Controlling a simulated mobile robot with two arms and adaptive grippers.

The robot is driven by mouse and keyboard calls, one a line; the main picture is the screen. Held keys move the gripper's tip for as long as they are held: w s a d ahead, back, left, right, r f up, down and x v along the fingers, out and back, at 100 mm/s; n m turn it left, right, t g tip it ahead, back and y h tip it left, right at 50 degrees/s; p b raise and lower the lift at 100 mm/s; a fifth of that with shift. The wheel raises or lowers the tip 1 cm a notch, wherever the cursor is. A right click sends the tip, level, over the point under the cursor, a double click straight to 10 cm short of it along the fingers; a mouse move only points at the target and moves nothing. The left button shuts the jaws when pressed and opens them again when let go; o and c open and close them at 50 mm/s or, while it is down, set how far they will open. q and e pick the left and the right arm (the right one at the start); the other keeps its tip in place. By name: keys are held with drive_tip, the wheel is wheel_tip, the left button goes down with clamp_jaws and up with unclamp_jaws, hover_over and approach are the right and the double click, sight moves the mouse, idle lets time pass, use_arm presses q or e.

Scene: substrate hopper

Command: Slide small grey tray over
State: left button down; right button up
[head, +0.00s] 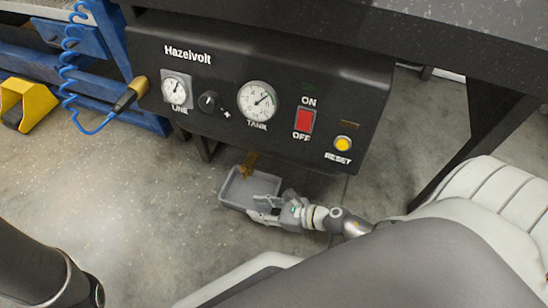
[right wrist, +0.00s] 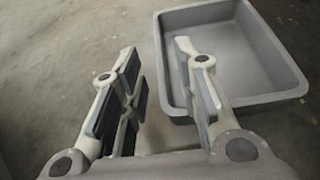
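The small grey tray (head: 236,188) sits on the concrete floor below the black panel. It also shows in the right wrist view (right wrist: 235,58), at the upper right, and the part of it in view looks empty. My right gripper (head: 257,207) is at the tray's near right side. In the right wrist view its fingers (right wrist: 157,58) are apart: one overlaps the tray's inside, the other is outside, with the tray's side wall between them in the picture. I cannot tell whether either finger touches it. My left gripper is out of view.
A black Hazelvolt panel (head: 215,65) with gauges, a red switch (head: 303,120) and a yellow reset button (head: 343,143) hangs over the tray. A brown piece (head: 250,160) reaches down at the tray's back edge. The floor left of the tray is clear.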

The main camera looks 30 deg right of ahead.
sight(243, 207)
drive_tip(key=shift+b+x, duration=0.6)
drive_tip(key=shift+x, duration=2.05)
drive_tip(key=shift+c, duration=0.2)
clamp_jaws()
